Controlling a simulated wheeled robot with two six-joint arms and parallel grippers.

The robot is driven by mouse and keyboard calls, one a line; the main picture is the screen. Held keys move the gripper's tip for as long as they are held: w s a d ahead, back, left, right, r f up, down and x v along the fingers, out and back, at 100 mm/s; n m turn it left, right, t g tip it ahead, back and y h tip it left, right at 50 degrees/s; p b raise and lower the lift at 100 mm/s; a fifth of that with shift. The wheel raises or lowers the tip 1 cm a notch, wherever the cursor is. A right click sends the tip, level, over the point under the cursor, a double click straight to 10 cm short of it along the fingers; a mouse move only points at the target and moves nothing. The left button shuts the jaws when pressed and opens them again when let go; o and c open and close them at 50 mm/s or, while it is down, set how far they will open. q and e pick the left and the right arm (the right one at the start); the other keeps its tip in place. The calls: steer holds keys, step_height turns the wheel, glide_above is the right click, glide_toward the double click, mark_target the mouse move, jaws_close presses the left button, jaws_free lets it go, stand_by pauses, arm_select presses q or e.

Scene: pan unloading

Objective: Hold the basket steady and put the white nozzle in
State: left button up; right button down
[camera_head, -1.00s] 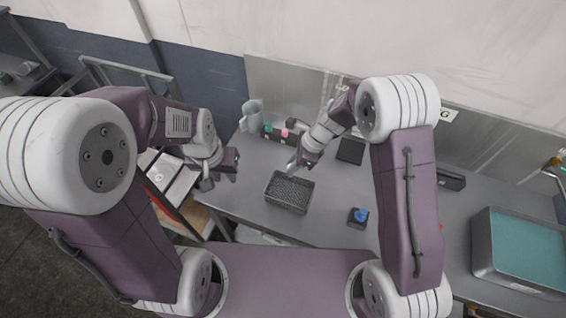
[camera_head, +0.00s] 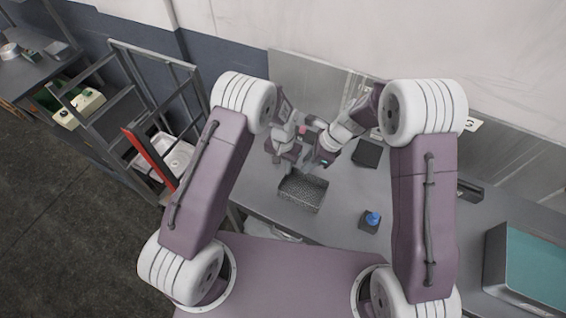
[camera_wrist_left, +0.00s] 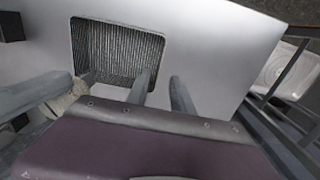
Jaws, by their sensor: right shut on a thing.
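The dark mesh basket (camera_head: 318,205) stands on the grey table, empty as far as I see; it also shows in the left wrist view (camera_wrist_left: 158,45). My left gripper (camera_head: 279,163) is above the basket's far left side. In the left wrist view its two fingers (camera_wrist_left: 159,88) are apart with nothing between them, one overlapping a basket corner and one outside it. My right gripper (camera_head: 321,163) is beside it, near the basket's far edge. It is shut on a small pale piece (camera_wrist_left: 68,98), seemingly the white nozzle, mostly hidden by the fingers.
A small box with a blue top (camera_head: 371,219) stands right of the basket. A grey tub with a teal inside (camera_head: 535,265) is at the far right. A metal rack (camera_head: 150,100) stands left of the table.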

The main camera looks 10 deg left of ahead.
mark_target(283, 184)
arm_select(q)
step_height(283, 184, down, 10)
stand_by(0.3)
steer(key=shift+c, duration=0.3)
jaws_close()
stand_by(1.0)
arm_select(e)
step_height(283, 184, down, 9)
stand_by(0.7)
